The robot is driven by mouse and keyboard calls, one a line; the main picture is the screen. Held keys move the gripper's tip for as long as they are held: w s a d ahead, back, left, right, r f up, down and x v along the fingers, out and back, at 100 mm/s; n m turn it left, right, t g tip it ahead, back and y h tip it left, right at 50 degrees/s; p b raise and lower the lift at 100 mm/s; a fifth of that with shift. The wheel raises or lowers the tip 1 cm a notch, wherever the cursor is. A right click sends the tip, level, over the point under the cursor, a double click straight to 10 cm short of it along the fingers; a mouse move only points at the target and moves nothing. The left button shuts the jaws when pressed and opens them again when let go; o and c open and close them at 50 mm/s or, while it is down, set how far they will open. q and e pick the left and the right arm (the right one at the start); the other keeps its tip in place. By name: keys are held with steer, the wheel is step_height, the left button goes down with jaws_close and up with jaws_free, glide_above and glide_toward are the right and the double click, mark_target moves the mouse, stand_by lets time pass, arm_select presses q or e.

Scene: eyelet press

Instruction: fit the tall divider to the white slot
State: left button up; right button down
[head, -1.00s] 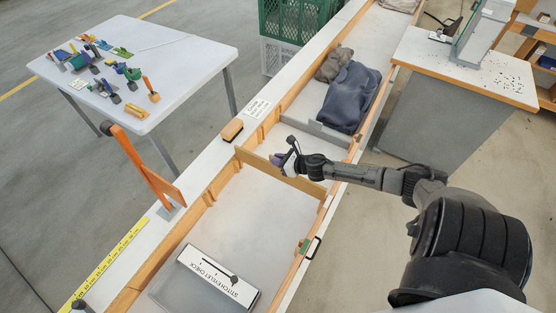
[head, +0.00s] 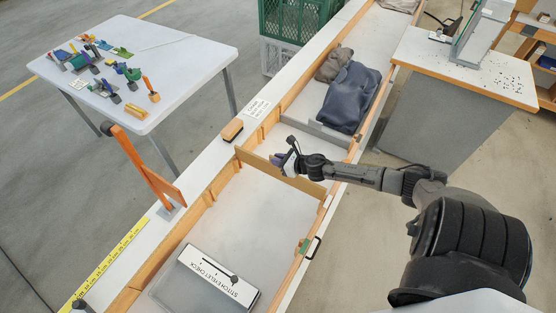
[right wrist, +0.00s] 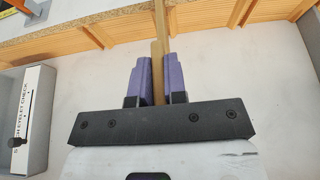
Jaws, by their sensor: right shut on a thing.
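The tall divider (head: 300,184) is a thin wooden board standing on edge across the white-floored trough. Its left end meets the slotted wooden rail on the far side, and its right end is close to the near rail. My right gripper (head: 281,160) is over its top edge near the middle. In the right wrist view the purple fingers (right wrist: 159,80) are shut on both sides of the divider (right wrist: 158,60). A small white patch (head: 328,201) on the near rail is beside the divider's right end; I cannot tell whether the divider sits in a slot there. My left gripper is not in view.
A "STITCH EYELET CHECK" box (head: 218,278) lies in the trough's lower part. A grey divider (head: 315,131) and dark cloth bundle (head: 348,97) are farther up. Trough floor between is clear.

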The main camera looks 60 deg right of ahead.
mark_target(278, 178)
steer(key=shift+f+b, duration=4.15)
steer(key=shift+f, duration=0.5)
stand_by(0.5)
steer(key=c, duration=1.1)
jaws_free()
steer(key=shift+r, duration=0.1)
steer(key=shift+r+p, duration=2.35)
steer(key=shift+r, duration=0.1)
